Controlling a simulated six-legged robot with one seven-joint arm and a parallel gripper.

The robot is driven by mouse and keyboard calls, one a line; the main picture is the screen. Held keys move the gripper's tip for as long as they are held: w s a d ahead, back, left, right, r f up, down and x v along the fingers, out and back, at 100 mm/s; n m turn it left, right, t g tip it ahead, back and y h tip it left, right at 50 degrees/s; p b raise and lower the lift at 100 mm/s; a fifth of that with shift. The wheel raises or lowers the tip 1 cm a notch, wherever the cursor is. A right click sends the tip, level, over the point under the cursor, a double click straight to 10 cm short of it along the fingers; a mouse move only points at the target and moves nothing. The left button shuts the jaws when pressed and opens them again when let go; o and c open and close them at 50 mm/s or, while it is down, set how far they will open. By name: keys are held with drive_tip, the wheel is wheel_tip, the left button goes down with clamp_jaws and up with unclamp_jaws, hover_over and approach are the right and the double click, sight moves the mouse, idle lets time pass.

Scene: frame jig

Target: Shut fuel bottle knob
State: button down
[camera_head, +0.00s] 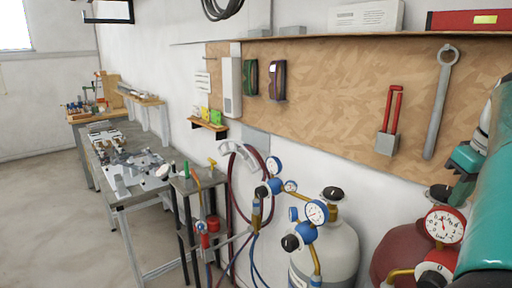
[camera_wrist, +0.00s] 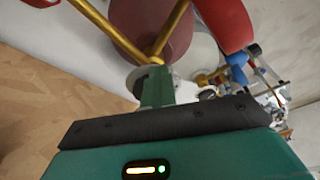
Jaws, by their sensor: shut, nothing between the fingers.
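The fuel bottle (camera_head: 386,252) is a dark red cylinder at the lower right of the head view, partly hidden by my arm and its regulator. A black knob (camera_head: 438,192) sits at its top. My gripper (camera_head: 460,192) is green and shut, close to the right of this knob; I cannot tell whether they touch. In the wrist view the shut fingers of my gripper (camera_wrist: 157,72) point at the dark red bottle (camera_wrist: 150,22) and its brass pipes (camera_wrist: 178,30). A pale grey round part behind the fingertips is mostly hidden.
A red-rimmed gauge (camera_head: 445,226) stands just below the gripper. A grey bottle (camera_head: 338,245) with blue gauges (camera_head: 316,212) stands to the left. The tool board (camera_head: 330,110) is close behind. Benches (camera_head: 130,185) line the wall; open floor (camera_head: 40,210) is at left.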

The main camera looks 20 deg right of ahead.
drive_tip(key=shift+a, duration=0.15)
drive_tip(key=w+v, duration=0.1)
drive_tip(key=v, duration=0.4)
drive_tip(key=shift+r, duration=0.55)
drive_tip(key=shift+s, duration=0.3)
